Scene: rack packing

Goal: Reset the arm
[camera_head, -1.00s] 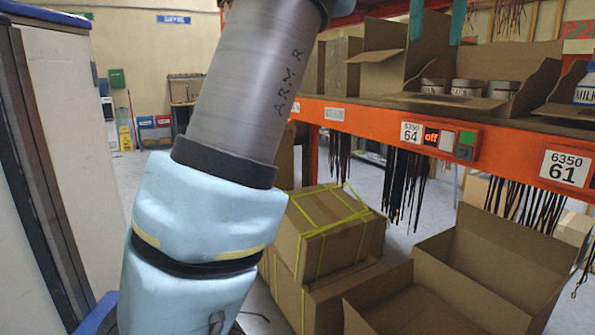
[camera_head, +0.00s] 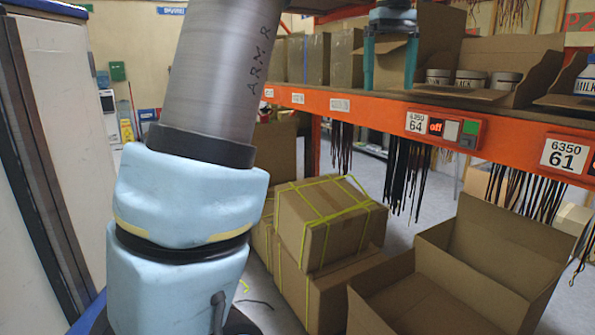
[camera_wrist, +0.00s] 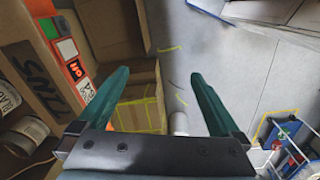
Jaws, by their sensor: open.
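My gripper (camera_head: 389,86) shows at the top of the head view, in front of the upper shelf, with its two teal fingers pointing down and apart. In the wrist view my gripper (camera_wrist: 160,76) is open, with nothing between its fingers. Beyond the fingers the wrist view shows grey floor and a strapped carton (camera_wrist: 138,112). My own arm fills the left middle of the head view.
An orange shelf beam (camera_head: 372,112) carries open cartons with several cans (camera_head: 471,80) and a milk bottle (camera_head: 586,82). Below are an open empty box (camera_head: 500,262) and a yellow-strapped carton (camera_head: 335,222). A white panel (camera_head: 75,130) stands at left.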

